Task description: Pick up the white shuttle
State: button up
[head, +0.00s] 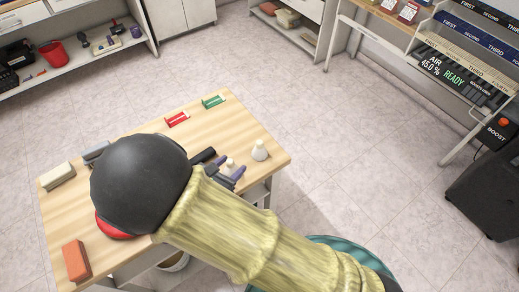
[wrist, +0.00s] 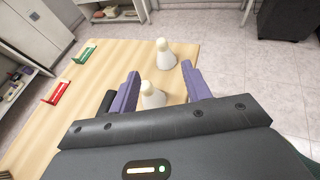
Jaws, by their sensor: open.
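Two white cone-shaped shuttles with rounded tops stand upright on the wooden table (head: 225,115). The nearer shuttle (wrist: 152,97) shows between the two purple fingers of my gripper (wrist: 161,72); in the head view this shuttle (head: 230,162) is partly hidden by the fingers. The farther shuttle (wrist: 165,55) stands beyond the fingertips near the table edge, and it shows clearly in the head view (head: 260,151). My gripper (head: 230,171) is open and holds nothing. I cannot tell whether a finger touches the nearer shuttle.
A black cylinder (wrist: 107,102) lies beside the left finger. A red holder (head: 177,119) and a green holder (head: 213,101) stand at the table's back. An orange block (head: 76,261) and a beige block (head: 57,176) lie at the left. My arm hides the table's middle.

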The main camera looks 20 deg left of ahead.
jog(key=p, duration=0.1)
send_near(259, 142)
jog(key=x, duration=0.5)
jog(key=shift+w+f, duration=0.1)
jog(key=shift+w, duration=0.05)
jog(key=p+x, duration=0.1)
jog(key=x, duration=0.4)
jog(key=shift+w+p, duration=0.15)
jog(key=shift+p, duration=0.2)
jog(key=shift+c, duration=0.5)
jog(key=c, duration=0.9)
